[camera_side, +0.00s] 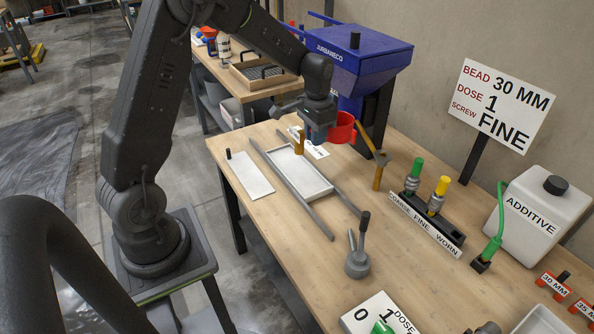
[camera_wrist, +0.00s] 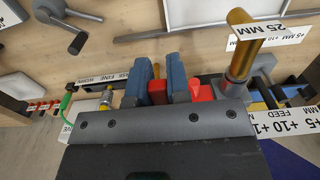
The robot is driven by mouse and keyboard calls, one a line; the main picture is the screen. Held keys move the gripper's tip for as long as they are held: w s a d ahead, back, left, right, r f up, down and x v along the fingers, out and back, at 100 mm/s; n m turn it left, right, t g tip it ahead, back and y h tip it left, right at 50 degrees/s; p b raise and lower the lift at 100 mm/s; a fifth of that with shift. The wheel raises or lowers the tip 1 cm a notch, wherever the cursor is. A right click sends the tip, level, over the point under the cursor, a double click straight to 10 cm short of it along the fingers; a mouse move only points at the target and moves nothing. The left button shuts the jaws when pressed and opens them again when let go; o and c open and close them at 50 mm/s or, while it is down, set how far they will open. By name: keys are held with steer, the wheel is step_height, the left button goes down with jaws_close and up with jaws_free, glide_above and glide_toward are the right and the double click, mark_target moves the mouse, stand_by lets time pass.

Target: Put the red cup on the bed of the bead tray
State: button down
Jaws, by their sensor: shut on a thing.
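The red cup (camera_side: 344,127) is beside my gripper (camera_side: 322,138) in the side view, raised above the back part of the table. My gripper is shut on it. In the wrist view, red parts of the cup (camera_wrist: 157,92) show between and beside the blue fingers of my gripper (camera_wrist: 158,78); the rest is hidden. The bead tray (camera_side: 312,192) is a shallow white tray with a raised rim, lying on the table to the left of and below the cup. Its bed looks bare. Part of the tray (camera_wrist: 205,14) shows at the top of the wrist view.
Grey rails (camera_side: 305,210) flank the tray. A brass nozzle (camera_side: 299,140) stands at its far end. A blue hopper (camera_side: 360,55) and a brass lever (camera_side: 379,160) are behind and right. A grey crank (camera_side: 357,262) stands in front. A white plate (camera_side: 250,178) lies left.

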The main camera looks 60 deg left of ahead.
mark_target(297, 170)
steer(key=s+a+f, duration=0.1)
steer(key=s+a, duration=0.5)
steer(key=s, duration=0.5)
steer(key=s+a, duration=0.6)
steer(key=s, duration=0.5)
step_height(297, 170, down, 17)
steer(key=w, duration=1.4)
steer(key=shift+w+a+f, duration=0.15)
steer(key=shift+w+a, duration=0.05)
steer(key=shift+w, duration=0.15)
steer(key=w, duration=0.1)
steer(key=w+f, duration=0.1)
steer(key=w, duration=0.1)
steer(key=shift+f, duration=0.15)
steer(key=shift+w+f, duration=0.1)
